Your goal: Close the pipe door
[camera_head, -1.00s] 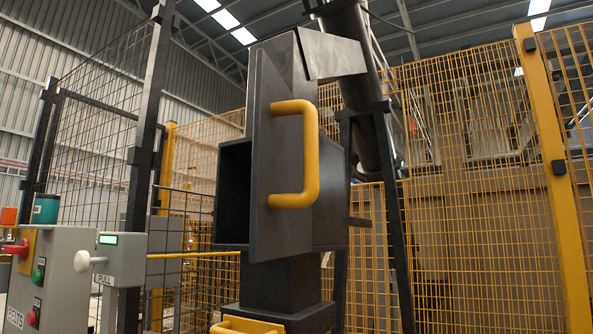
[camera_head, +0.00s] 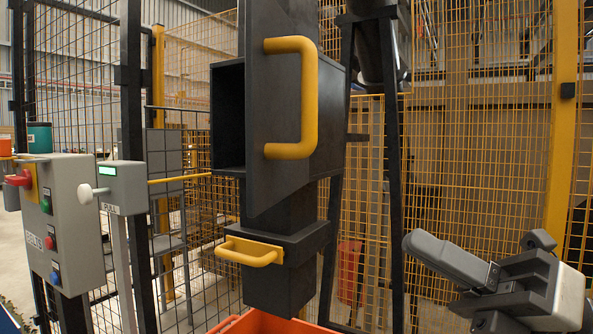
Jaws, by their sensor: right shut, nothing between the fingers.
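The pipe door (camera_head: 262,160) is a dark grey upright panel on the box-like pipe housing (camera_head: 325,130). It stands open, swung out toward me, and a dark square opening (camera_head: 228,118) shows to its left. A yellow U-shaped handle (camera_head: 310,98) is fixed upright on the door's face. My right gripper (camera_head: 440,260) is at the lower right, well to the right of the door and below the handle. It is shut and empty, touching nothing. My left gripper is out of view.
A smaller yellow handle (camera_head: 250,252) sits on a lower dark collar. An orange bin (camera_head: 262,324) lies under the pipe. A grey control box (camera_head: 65,220) with buttons and a white-knobbed box (camera_head: 122,187) stand at left. Yellow mesh fencing (camera_head: 470,150) is behind. Space between gripper and door looks clear.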

